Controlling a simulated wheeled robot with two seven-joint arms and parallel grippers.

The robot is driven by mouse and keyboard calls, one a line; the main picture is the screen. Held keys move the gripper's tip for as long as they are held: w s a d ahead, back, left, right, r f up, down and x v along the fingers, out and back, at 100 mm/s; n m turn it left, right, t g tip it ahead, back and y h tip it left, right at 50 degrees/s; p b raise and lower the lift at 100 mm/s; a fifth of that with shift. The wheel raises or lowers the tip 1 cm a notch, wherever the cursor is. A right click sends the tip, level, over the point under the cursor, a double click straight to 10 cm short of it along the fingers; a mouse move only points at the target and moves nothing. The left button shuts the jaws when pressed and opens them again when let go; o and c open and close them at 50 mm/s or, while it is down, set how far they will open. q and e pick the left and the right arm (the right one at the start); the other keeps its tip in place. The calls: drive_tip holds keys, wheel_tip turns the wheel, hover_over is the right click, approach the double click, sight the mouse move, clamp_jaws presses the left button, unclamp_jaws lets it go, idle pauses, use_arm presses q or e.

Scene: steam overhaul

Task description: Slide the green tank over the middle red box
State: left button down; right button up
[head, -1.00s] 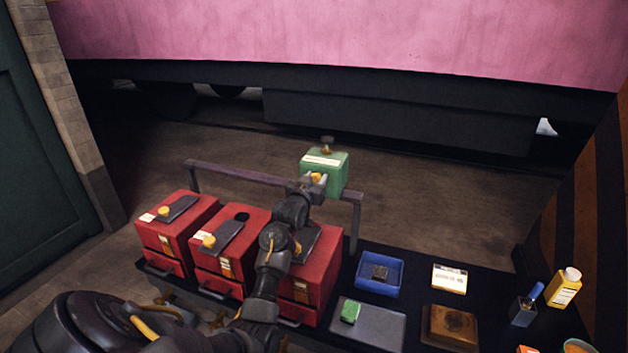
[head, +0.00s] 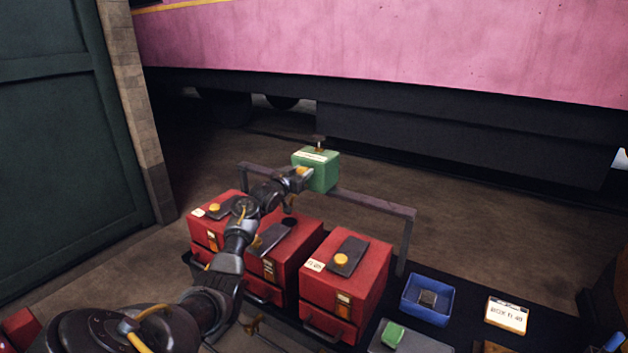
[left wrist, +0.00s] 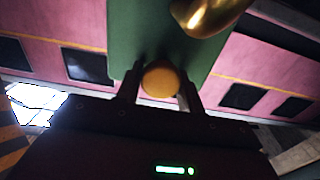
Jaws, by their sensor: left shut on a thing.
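The green tank (head: 320,172) is a green box with a pale label and a small brass fitting on top. My left gripper (head: 303,175) is shut on it and holds it upright in the air, above and behind the red boxes. In the left wrist view the fingers (left wrist: 160,85) close around a yellow knob on the tank's green side (left wrist: 130,40). The middle red box (head: 300,258) has a dark hole in its top and a dark plate; my left arm partly covers it. The tank is apart from this box. My right gripper does not show.
Red boxes stand left (head: 203,235) and right (head: 372,285) of the middle one. A metal rail (head: 375,202) runs behind them. A blue tray (head: 413,312), a green block (head: 393,334) and a labelled card (head: 507,315) lie to the right.

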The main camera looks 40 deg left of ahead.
use_arm(q)
drive_tip(key=shift+s+a, duration=0.1)
drive_tip(key=shift+a, duration=0.6)
drive_tip(key=c, duration=0.9)
unclamp_jaws()
drive_tip(key=shift+d, duration=0.1)
drive_tip(key=shift+s, duration=0.25)
drive_tip(key=s, duration=0.3)
drive_tip(key=s+d+b, duration=0.1)
drive_tip(key=s, duration=0.6)
drive_tip(key=shift+d, duration=0.35)
